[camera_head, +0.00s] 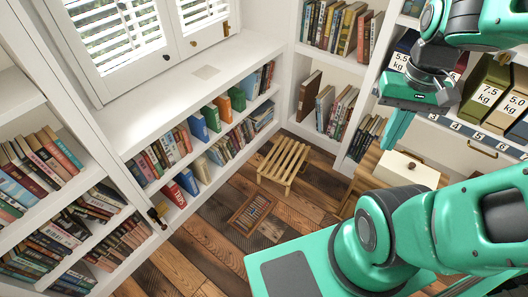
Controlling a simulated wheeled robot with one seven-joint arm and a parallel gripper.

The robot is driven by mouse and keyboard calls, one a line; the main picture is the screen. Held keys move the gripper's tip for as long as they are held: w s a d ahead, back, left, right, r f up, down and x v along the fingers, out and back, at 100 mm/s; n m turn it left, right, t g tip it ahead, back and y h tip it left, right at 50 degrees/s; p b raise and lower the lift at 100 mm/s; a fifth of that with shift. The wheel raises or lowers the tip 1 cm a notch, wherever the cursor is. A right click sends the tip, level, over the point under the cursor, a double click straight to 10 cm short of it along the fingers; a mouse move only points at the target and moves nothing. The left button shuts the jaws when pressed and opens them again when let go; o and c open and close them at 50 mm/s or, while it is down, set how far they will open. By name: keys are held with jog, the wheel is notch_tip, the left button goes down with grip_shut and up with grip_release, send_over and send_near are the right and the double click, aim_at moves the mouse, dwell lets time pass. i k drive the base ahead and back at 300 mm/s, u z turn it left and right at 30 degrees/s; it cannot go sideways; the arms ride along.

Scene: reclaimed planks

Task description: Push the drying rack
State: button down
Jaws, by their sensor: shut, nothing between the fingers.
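A small wooden slatted rack (284,161), which looks like the drying rack, stands on the plank floor near the corner of the white shelves. It has light parallel slats and short legs. My gripper (388,147) is at the upper right, pointing down, with its teal fingers together and nothing held. It is to the right of the rack in the picture and apart from it. How high it is above the floor is hard to tell.
A dark-framed wooden piece with slats or rods (251,212) lies on the floor in front of the rack. White bookshelves (200,92) line the walls. Bare plank floor (205,245) shows at lower left.

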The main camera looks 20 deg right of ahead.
aim_at(282, 144)
jog(key=u, duration=0.1)
jog(key=i, duration=1)
jog(key=z, duration=0.1)
